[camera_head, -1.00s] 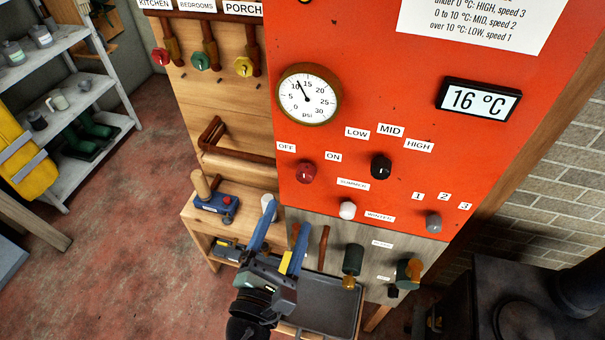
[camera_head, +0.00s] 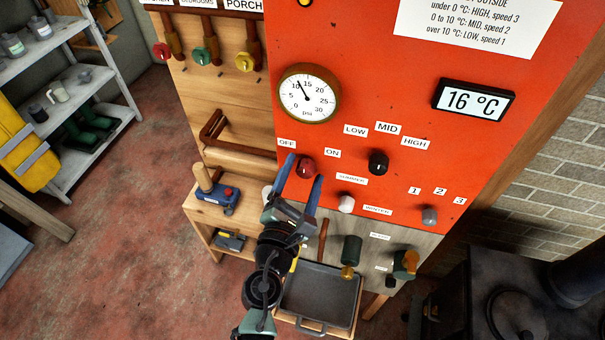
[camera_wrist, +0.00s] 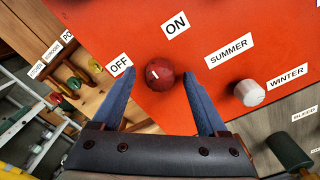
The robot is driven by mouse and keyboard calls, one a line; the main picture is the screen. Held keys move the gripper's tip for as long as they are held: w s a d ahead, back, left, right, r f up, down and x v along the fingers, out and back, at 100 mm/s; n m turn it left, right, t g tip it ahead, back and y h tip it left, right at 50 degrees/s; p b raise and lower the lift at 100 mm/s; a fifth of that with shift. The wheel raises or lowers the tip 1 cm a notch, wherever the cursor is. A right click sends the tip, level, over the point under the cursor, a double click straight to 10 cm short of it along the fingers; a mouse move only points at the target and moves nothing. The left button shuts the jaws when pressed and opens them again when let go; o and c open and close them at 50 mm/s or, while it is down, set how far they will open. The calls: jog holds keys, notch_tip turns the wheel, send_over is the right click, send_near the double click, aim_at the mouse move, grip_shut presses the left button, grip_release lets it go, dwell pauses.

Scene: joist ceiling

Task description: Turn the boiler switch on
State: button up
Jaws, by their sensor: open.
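The boiler switch is a round red knob (camera_head: 306,168) on the orange panel (camera_head: 350,60), between the OFF label (camera_head: 287,143) and the ON label (camera_head: 332,153). In the wrist view the red knob (camera_wrist: 159,77) has a short white mark on its left part, toward OFF. My gripper (camera_head: 302,178) is open, with one blue finger on each side of the knob. In the wrist view my gripper (camera_wrist: 160,100) frames the knob with gaps on both sides. I cannot tell how far the fingertips are from the panel.
A white knob (camera_head: 346,204) marked SUMMER and WINTER sits to the right and below. A black knob (camera_head: 378,162) and a grey knob (camera_head: 430,215) are further right. A gauge (camera_head: 309,93) is above. A small wooden table (camera_head: 200,212) stands at lower left.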

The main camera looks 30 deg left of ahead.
grip_shut()
jog(key=shift+m, duration=0.3)
jog(key=m+b, duration=0.2)
jog(key=m, duration=0.1)
jog(key=shift+f+m, duration=0.1)
jog(key=shift+m, duration=0.3)
jog(key=m+b, duration=0.2)
jog(key=m, duration=0.2)
jog(key=m+b, duration=0.3)
jog(key=m, duration=0.2)
jog(key=shift+m+b, duration=1.7)
jog(key=shift+m, duration=0.5)
